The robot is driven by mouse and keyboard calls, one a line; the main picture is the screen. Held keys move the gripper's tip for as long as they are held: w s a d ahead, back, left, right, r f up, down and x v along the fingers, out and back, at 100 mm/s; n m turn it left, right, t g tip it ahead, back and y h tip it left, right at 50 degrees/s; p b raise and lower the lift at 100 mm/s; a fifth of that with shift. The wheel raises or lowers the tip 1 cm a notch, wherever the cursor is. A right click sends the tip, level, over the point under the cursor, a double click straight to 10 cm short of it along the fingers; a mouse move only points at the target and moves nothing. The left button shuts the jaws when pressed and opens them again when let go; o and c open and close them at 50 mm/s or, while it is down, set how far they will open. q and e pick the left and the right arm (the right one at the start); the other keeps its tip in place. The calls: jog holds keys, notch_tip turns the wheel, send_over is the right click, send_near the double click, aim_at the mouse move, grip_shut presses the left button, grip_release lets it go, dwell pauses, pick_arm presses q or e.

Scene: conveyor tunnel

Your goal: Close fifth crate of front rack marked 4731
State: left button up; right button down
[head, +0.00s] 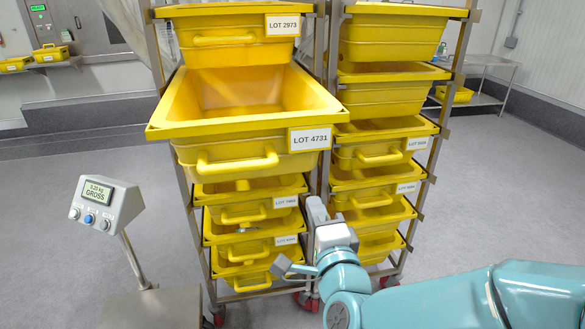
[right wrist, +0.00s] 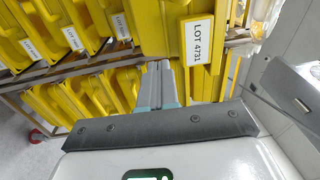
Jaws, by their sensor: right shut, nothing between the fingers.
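The yellow crate marked LOT 4731 (head: 225,148) is pulled well out of the front rack toward me, like an open drawer. Its open top shows an empty-looking inside, and its handle and white label face me. In the right wrist view the same crate (right wrist: 168,28) is at the top, with its label beside it. My right gripper (head: 315,205) is shut and empty, below and slightly right of the crate's label corner. Its fingers also show in the right wrist view (right wrist: 156,68), pointing toward the crate; whether they touch it I cannot tell. My left gripper is not in view.
Crate LOT 2973 (head: 230,30) sits above, and several pushed-in crates sit below in the same rack. A second rack of yellow crates (head: 385,95) stands to the right. A scale display (head: 105,205) on a post stands at left. Grey floor is open at both sides.

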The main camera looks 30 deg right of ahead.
jog(key=r, duration=0.1)
jog(key=p, duration=0.7)
send_near(300, 159)
jog(key=shift+t, duration=0.3)
jog(key=w+r, duration=0.1)
jog(key=w, duration=0.1)
jog(key=w+r, duration=0.1)
jog(key=w, duration=0.1)
jog(key=w+d+r, duration=0.1)
jog(key=w, duration=0.1)
jog(key=shift+w, duration=0.2)
